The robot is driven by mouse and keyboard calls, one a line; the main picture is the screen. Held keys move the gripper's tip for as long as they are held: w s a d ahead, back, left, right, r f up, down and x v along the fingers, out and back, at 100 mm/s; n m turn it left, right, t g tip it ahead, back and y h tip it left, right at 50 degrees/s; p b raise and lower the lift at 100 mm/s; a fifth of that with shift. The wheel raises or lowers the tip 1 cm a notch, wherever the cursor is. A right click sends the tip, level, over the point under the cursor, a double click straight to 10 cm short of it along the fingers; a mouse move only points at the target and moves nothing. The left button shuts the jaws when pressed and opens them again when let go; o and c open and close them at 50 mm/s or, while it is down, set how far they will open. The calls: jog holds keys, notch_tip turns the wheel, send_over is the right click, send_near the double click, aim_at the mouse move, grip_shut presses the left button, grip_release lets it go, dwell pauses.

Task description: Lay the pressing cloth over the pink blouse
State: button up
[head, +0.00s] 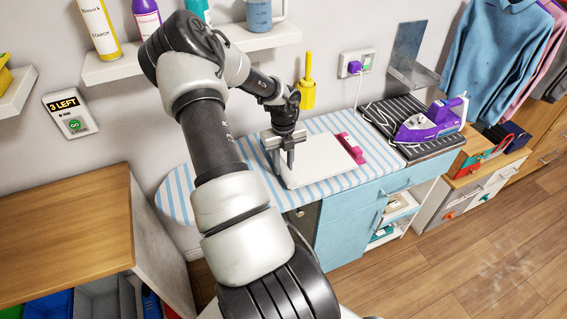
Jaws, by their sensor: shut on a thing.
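A white, flat, rectangular sheet, which looks like the pressing cloth (318,163), lies on or just above the blue-and-white striped ironing board (181,192). My gripper (289,158) is shut at the cloth's left part, with its fingers pointing down. The fingertips are small, and the grip itself is hard to make out. A magenta-pink piece (350,148) shows at the cloth's right edge. I cannot tell whether it is part of the pink blouse; any blouse under the cloth is hidden.
A purple iron (430,120) rests on a dark striped mat right of the board. A shelf (118,68) with bottles is above. A wooden-topped cabinet (65,235) is at left. Floor is open at lower right.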

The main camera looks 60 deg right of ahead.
jog(key=o, duration=1.1)
notch_tip(320, 180, up, 18)
jog(key=shift+f+p, duration=0.25)
jog(key=shift+p, duration=0.25)
